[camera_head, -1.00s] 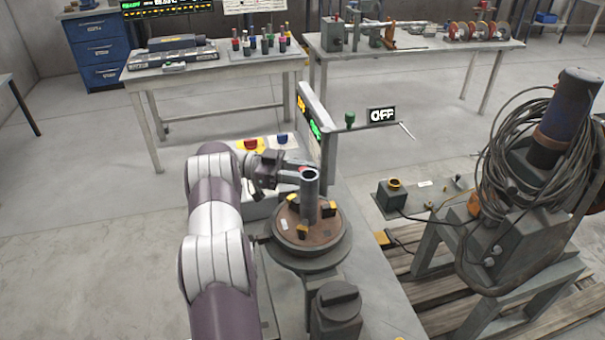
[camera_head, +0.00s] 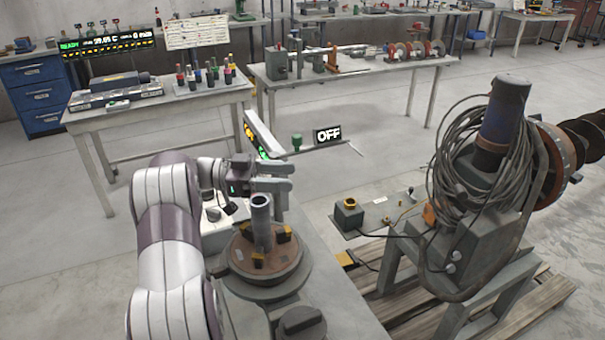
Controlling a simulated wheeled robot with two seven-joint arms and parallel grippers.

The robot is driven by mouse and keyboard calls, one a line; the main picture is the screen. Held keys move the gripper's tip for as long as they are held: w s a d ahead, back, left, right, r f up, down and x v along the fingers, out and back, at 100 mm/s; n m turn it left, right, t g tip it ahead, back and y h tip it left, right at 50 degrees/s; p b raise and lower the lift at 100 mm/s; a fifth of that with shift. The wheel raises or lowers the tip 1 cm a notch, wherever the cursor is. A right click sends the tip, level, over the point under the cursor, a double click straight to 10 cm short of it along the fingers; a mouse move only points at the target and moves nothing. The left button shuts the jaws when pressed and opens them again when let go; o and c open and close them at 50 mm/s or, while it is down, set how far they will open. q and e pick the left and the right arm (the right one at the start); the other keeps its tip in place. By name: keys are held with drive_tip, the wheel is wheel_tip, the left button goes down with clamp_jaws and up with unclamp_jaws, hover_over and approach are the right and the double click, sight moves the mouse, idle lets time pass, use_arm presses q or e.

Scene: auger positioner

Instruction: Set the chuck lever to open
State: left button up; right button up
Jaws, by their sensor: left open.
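The round brown chuck (camera_head: 275,268) sits on a grey base, with yellow-and-black jaws around an upright grey pipe (camera_head: 261,222). My left arm comes in from the left, and its gripper (camera_head: 290,179) is open and empty. The fingers are just above and beyond the pipe top in the picture; I cannot tell the exact gap. I cannot make out the chuck lever clearly; my arm covers the chuck's left side. The right gripper is out of view.
An "OFF" sign (camera_head: 328,134) and a green button (camera_head: 297,141) stand on a bracket behind. A machine with coiled cable (camera_head: 475,185) stands on a pallet at right. Benches line the back.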

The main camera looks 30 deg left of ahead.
use_arm(q)
drive_tip(key=d+r, duration=0.3)
drive_tip(key=d, duration=0.2)
drive_tip(key=shift+w+d+b, duration=0.15)
drive_tip(key=shift+w+b, duration=0.2)
drive_tip(key=shift+r, duration=0.15)
